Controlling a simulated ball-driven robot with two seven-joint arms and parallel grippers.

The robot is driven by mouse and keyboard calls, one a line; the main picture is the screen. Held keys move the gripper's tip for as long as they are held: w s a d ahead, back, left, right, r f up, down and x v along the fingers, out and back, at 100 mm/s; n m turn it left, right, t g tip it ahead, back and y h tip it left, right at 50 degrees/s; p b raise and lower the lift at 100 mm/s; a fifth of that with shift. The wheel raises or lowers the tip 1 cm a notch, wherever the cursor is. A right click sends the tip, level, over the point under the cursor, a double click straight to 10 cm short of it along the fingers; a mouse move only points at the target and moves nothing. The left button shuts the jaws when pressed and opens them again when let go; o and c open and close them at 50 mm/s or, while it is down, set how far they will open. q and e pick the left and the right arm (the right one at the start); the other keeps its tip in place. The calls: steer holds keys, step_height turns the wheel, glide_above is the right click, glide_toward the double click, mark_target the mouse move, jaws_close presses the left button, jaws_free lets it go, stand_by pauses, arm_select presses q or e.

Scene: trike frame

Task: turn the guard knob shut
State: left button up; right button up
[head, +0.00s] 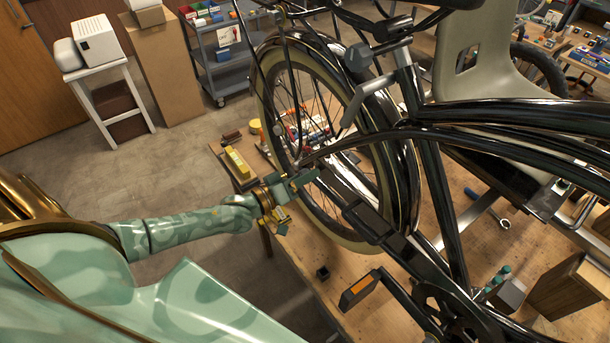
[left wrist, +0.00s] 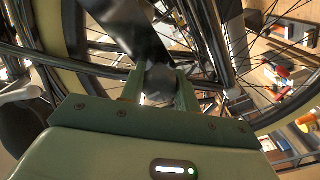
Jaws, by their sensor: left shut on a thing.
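My left gripper (head: 303,182) reaches in from the left to the side of the trike's wheel (head: 262,95), near its hub. In the left wrist view the two green fingers (left wrist: 160,90) are closed on a small rounded grey knob (left wrist: 159,80). A dark flat bar, likely part of the guard (left wrist: 135,35), runs up from the knob. In the head view the gripper hides the knob, and how far it is turned cannot be told. My right gripper is in neither view.
The black trike frame (head: 430,170) fills the right side above a wooden workbench (head: 375,315). A yellow box (head: 237,163) lies on the bench near the gripper. A wrench (head: 487,206) lies farther right. Spokes surround the gripper closely. Open floor (head: 170,170) lies to the left.

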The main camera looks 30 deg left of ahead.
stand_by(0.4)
arm_select(q)
steer(key=o, duration=1)
steer(key=shift+c, duration=0.2)
steer(key=b+v, duration=0.1)
steer(key=v, duration=1.5)
steer(key=shift+a, duration=0.15)
steer(key=shift+s, duration=0.15)
